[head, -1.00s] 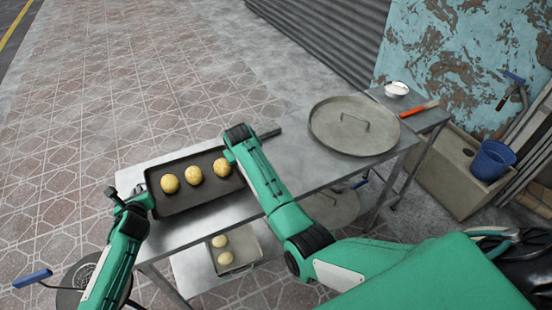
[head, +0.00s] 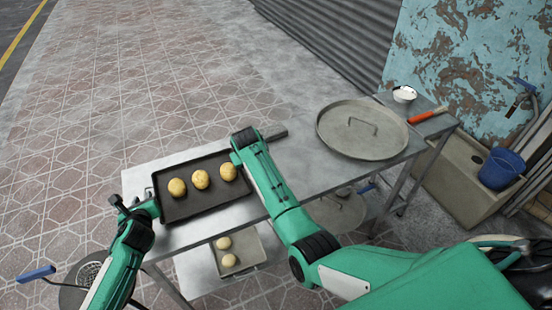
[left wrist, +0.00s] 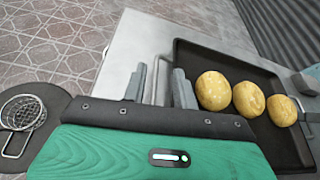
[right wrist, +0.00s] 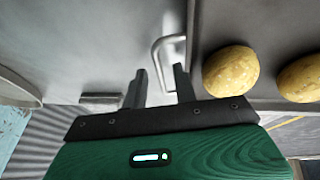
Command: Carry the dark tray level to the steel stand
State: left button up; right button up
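The dark tray (head: 190,212) holds three dough balls (head: 200,179) and looks level at the left end of the steel table (head: 290,163). I cannot tell whether it rests on the top. My left gripper (head: 140,207) is at the tray's left end. In the left wrist view its fingers (left wrist: 160,85) stand apart beside the tray's edge, with a thin handle seemingly between them. My right gripper (head: 245,145) is at the far right end. In the right wrist view its fingers (right wrist: 160,88) stand apart on either side of the handle (right wrist: 157,55).
A round steel lid (head: 350,140) lies on the table's right part. A small side table (head: 440,122) beyond holds a white bowl (head: 404,93) and a red-handled tool (head: 425,116). A lower tray (head: 255,242) with dough sits beneath. A blue bucket (head: 500,170) stands at far right.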

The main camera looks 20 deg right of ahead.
pick_arm(q)
jog(key=v, duration=0.8)
pick_arm(e)
jog(key=v, duration=1.2)
pick_arm(q)
jog(key=shift+s, duration=0.1)
